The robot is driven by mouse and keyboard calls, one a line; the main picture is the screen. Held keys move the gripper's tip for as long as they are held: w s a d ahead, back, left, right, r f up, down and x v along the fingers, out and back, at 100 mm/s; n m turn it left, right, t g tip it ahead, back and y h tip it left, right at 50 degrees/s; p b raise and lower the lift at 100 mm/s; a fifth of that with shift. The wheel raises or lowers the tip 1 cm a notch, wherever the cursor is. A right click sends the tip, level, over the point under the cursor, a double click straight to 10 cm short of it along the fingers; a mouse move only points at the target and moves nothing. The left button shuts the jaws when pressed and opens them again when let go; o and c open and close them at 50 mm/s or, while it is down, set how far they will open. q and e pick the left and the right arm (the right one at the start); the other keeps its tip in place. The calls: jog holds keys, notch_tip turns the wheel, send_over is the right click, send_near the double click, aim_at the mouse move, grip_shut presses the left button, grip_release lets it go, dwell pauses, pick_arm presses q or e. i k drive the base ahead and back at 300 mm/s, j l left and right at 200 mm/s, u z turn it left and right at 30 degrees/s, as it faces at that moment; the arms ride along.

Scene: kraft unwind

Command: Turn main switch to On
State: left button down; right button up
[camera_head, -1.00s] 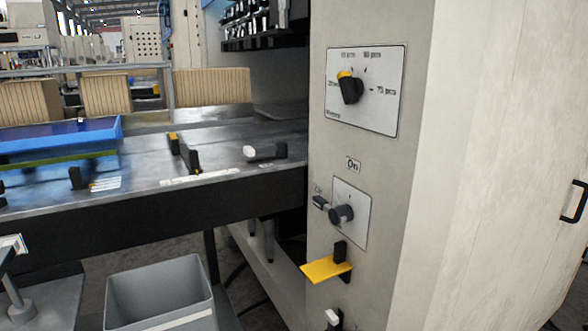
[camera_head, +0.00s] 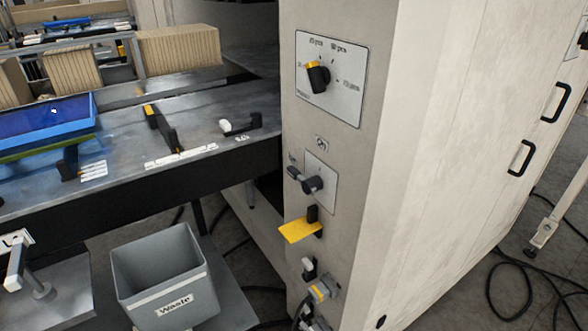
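I cannot tell for certain that this is the main switch. Neither of my grippers shows in the head view.
A larger dial (camera_head: 318,77) sits above the switch. A grey waste bin (camera_head: 158,275) stands left of the cabinet, under a metal table (camera_head: 120,122). Cables (camera_head: 515,285) lie on the floor at right.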

aim_at(311, 185)
jog(key=i+j, duration=0.1)
jog(key=j, duration=0.3)
jog(key=i+j+u, duration=0.1)
jog(key=j, duration=0.35)
jog(key=i+j+u, duration=0.1)
jog(key=j, duration=0.3)
